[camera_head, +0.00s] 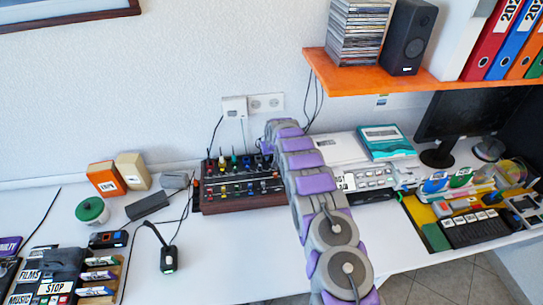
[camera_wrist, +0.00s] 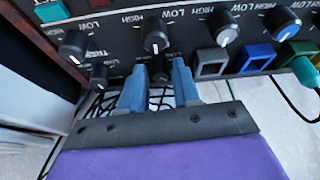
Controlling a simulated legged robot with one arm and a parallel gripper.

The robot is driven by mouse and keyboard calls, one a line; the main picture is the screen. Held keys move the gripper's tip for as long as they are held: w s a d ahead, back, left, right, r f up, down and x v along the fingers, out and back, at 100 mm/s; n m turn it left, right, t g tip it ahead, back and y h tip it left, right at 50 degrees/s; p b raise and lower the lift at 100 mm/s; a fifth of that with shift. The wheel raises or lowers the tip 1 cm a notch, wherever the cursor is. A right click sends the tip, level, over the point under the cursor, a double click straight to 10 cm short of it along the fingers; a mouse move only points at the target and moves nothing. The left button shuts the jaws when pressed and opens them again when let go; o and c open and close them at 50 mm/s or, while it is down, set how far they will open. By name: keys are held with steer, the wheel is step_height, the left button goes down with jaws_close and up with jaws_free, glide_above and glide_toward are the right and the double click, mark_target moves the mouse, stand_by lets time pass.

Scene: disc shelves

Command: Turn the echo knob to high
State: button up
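The dark control panel (camera_head: 240,180) with rows of coloured knobs stands against the wall in the head view; my arm hides its right part. In the wrist view its front (camera_wrist: 110,50) fills the top, with HIGH and LOW printed by the knobs. My gripper (camera_wrist: 157,68) has its two blue fingers apart, just below a black knob with a white pointer (camera_wrist: 154,34). A smaller dark knob (camera_wrist: 161,73) shows partly between the fingertips; contact is unclear. I cannot read an echo label.
An orange shelf (camera_head: 430,84) hangs above right. A microphone (camera_head: 168,258) stands on the white desk at front left.

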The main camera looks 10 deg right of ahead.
jaws_close()
steer(key=shift+a+m+h+p, duration=0.25)
steer(key=shift+m+h+p, duration=0.2)
steer(key=shift+m, duration=0.45)
steer(key=shift+d+m, duration=0.1)
steer(key=shift+m, duration=0.6)
steer(key=shift+o, duration=1.7)
jaws_free()
steer(key=shift+r, duration=0.15)
steer(key=p+v, duration=0.3)
steer(key=v, duration=1.4)
steer(key=shift+a, duration=0.35)
steer(key=shift+c, duration=0.2)
